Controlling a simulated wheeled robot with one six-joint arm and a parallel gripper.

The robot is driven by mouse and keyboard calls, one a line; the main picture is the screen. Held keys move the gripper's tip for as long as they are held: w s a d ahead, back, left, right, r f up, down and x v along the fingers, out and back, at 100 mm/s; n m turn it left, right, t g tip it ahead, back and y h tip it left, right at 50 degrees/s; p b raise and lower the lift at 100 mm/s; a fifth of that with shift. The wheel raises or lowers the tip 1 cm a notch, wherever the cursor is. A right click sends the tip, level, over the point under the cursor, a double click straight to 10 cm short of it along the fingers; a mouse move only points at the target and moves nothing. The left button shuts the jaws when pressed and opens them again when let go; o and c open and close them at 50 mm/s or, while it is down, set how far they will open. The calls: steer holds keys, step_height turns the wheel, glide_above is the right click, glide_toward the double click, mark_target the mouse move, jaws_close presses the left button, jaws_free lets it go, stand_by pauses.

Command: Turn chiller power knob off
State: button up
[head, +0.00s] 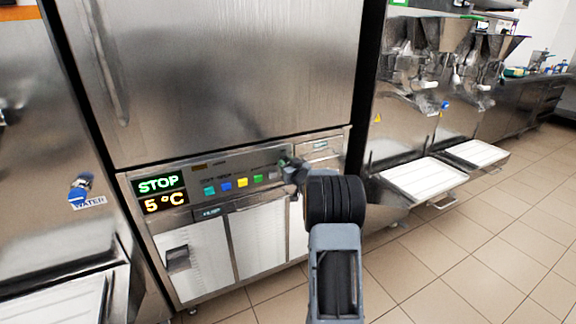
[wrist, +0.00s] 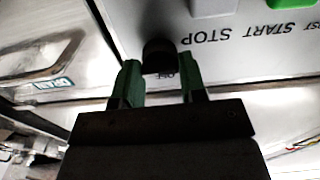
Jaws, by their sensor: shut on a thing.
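The chiller's control panel (head: 232,172) is in the middle of the head view, with a display (head: 162,193) reading STOP and 5 °C. In the wrist view the black round power knob (wrist: 159,56) sits on the panel, beside the upside-down word STOP. My gripper (wrist: 160,82) has its green fingertips on either side of the knob and is shut on it. In the head view my gripper (head: 287,163) is at the panel's right end and hides the knob. The knob's pointer mark and setting cannot be made out.
Teal, blue, yellow, green and grey buttons (head: 242,182) line the panel left of my gripper. White lower doors (head: 262,236) are below. Machines with white trays (head: 424,180) stand at right. The tiled floor (head: 480,255) at right is clear.

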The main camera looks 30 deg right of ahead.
steer(key=shift+f, duration=0.1)
steer(key=n+b, duration=1.3)
steer(key=n, duration=0.4)
steer(key=shift+n, duration=0.5)
steer(key=o, duration=0.9)
steer(key=shift+s, duration=0.15)
steer(key=s, duration=0.4)
steer(key=s+a+p, duration=0.1)
steer(key=s, duration=0.4)
steer(key=s+a, duration=0.1)
steer(key=s, duration=0.3)
steer(key=shift+s+p, duration=0.25)
steer(key=shift+p, duration=0.1)
